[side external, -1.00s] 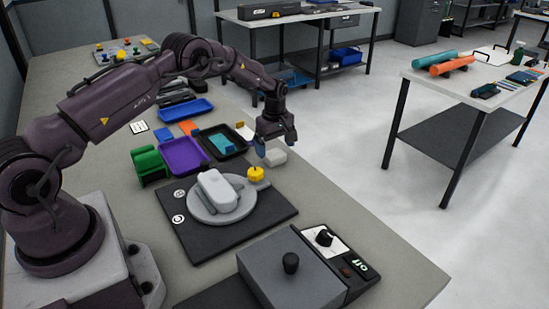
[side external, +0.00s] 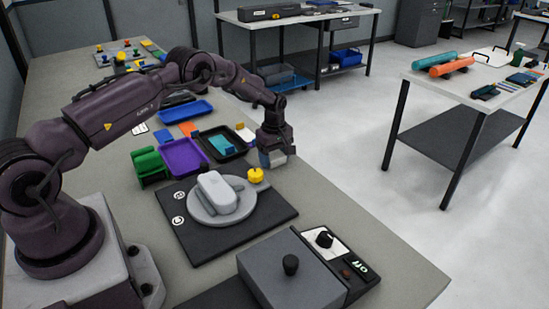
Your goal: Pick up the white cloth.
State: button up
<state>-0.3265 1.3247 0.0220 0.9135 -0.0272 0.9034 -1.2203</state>
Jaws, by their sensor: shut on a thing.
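The fingers and wrist hide much of the cloth. It is at or very near the bench top; I cannot tell whether it touches.
A yellow knob (side external: 256,175) stands close in front of the gripper. A black mat holds a grey disc (side external: 208,211) with a white object (side external: 216,192). Black (side external: 232,137), purple (side external: 185,157) and blue (side external: 187,111) trays lie left. A grey box (side external: 291,278) is nearest.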

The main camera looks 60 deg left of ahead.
aim_at(275, 155)
jog(key=shift+r, duration=0.15)
jog(key=shift+r, duration=0.25)
notch_tip(275, 155, up, 2)
jog(key=shift+r, duration=0.25)
jog(key=s+d+r, duration=0.2)
jog(key=s+r, duration=0.3)
jog(key=s, duration=0.1)
jog(key=s+d+r, duration=0.2)
jog(key=s+r, duration=0.2)
jog(key=s, duration=0.3)
jog(key=shift+d+r, duration=0.35)
jog(key=shift+r, duration=0.05)
jog(key=shift+s, duration=0.1)
